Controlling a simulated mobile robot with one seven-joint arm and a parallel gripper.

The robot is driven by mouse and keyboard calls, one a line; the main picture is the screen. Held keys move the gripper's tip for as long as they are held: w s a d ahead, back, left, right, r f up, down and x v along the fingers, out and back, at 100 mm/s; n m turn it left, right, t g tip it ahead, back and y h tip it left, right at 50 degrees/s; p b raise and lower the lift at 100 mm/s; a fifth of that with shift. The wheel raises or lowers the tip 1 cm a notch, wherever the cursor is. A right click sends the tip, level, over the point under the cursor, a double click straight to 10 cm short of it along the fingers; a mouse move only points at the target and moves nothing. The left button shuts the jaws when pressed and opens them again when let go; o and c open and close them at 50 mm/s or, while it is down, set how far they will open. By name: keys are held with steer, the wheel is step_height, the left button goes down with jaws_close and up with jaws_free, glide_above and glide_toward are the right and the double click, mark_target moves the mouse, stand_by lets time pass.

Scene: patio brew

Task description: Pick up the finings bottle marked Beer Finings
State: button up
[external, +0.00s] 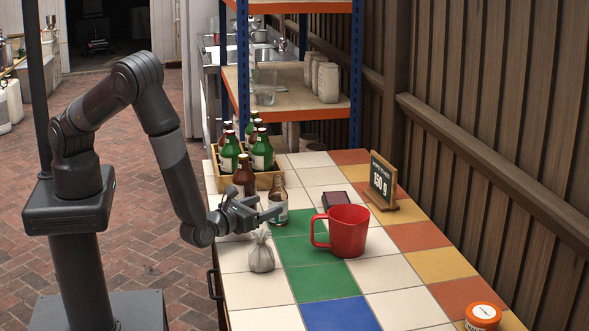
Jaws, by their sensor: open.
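A small brownish bottle (278,193) with a pale label stands on the tiled table, just beyond my gripper. Its lower part is partly hidden by the gripper fingers, and its label is too small to read, so I cannot confirm that it is the one marked Beer Finings. My gripper (268,208) is open, low over the table, with its fingers pointing right at the bottle. I cannot tell whether the fingers are around the bottle or only in front of it.
A grey tied pouch (261,254) stands just in front of my gripper. A red jug (348,232) is to the right, with a dark red box (335,199) and a "150 g" sign (382,181) behind. A brown bottle (244,178) and a wooden bottle crate (268,180) stand behind. An orange-lidded tub (483,316) is front right.

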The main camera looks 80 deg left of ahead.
mark_target(284, 197)
steer(key=x, duration=0.7)
steer(key=shift+w+d+r, duration=0.15)
steer(key=shift+w+r, duration=0.2)
steer(key=shift+w, duration=0.05)
steer(key=c, duration=1.2)
